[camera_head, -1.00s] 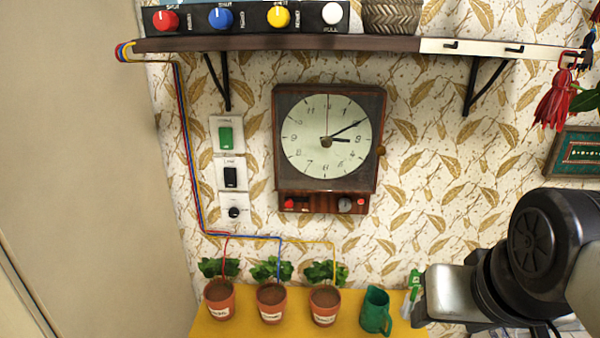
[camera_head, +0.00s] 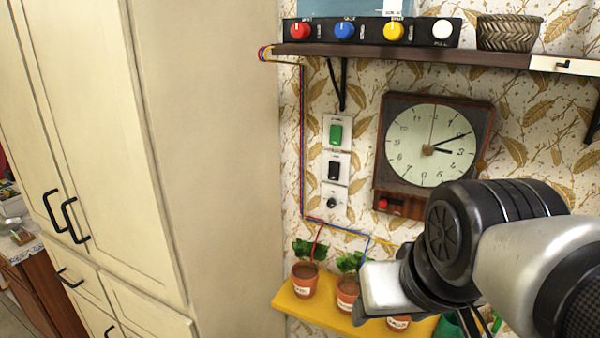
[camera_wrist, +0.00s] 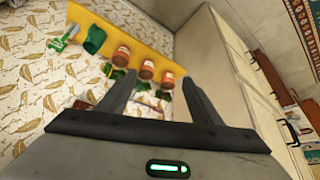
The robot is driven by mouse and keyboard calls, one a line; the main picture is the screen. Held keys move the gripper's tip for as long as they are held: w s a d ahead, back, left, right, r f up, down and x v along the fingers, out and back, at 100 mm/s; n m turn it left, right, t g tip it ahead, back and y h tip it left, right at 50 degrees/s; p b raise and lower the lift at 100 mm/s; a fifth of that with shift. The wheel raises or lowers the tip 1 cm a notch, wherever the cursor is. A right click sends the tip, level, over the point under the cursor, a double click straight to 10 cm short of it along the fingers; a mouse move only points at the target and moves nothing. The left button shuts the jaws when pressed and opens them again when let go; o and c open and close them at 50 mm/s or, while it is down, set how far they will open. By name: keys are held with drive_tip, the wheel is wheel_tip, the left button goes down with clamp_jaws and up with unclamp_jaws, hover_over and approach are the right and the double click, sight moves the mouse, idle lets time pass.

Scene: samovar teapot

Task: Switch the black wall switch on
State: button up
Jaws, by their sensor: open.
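The black wall switch (camera_head: 335,168) is a dark rocker on a white plate on the papered wall in the head view. It sits in a column between a green switch (camera_head: 336,133) above and a round black knob (camera_head: 332,201) below. My gripper (camera_head: 385,288) is at lower right of the switch, apart from it, in front of the yellow shelf; its fingers cannot be made out there. In the wrist view my gripper (camera_wrist: 160,85) shows two spread fingers with nothing between them. I cannot make out the black switch in the wrist view.
A wall clock (camera_head: 432,145) hangs right of the switches. Potted plants (camera_head: 304,280) stand on a yellow shelf (camera_head: 292,300) below. A dark shelf (camera_head: 400,53) with coloured knobs is above. A tall cream cabinet (camera_head: 200,150) stands close on the left. Coloured wires run down the wall beside the switches.

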drive_tip(key=shift+w+d+f, duration=0.1)
drive_tip(key=shift+w+d, duration=0.05)
drive_tip(key=c, duration=0.7)
drive_tip(key=w+d+h, duration=0.1)
drive_tip(key=w+d, duration=0.1)
drive_tip(key=w+d+f+g+h+b, duration=0.1)
drive_tip(key=w+d, duration=0.1)
drive_tip(key=shift+w+f+n, duration=0.2)
drive_tip(key=shift+n, duration=0.1)
clamp_jaws()
drive_tip(key=w+d+f+n+t+h+b, duration=0.1)
drive_tip(key=w+d+n+h, duration=0.15)
drive_tip(key=w, duration=0.55)
drive_tip(key=w+d+f+n+h+b, duration=0.1)
drive_tip(key=w+h, duration=0.2)
drive_tip(key=w, duration=0.6)
drive_tip(key=w+a+n+t, duration=0.8)
drive_tip(key=w+a, duration=0.8)
drive_tip(key=w, duration=0.2)
drive_tip(key=shift+f+t+b, duration=0.4)
drive_tip(key=shift+t+b, duration=0.05)
drive_tip(key=shift+t, duration=0.05)
drive_tip(key=shift+w, duration=0.1)
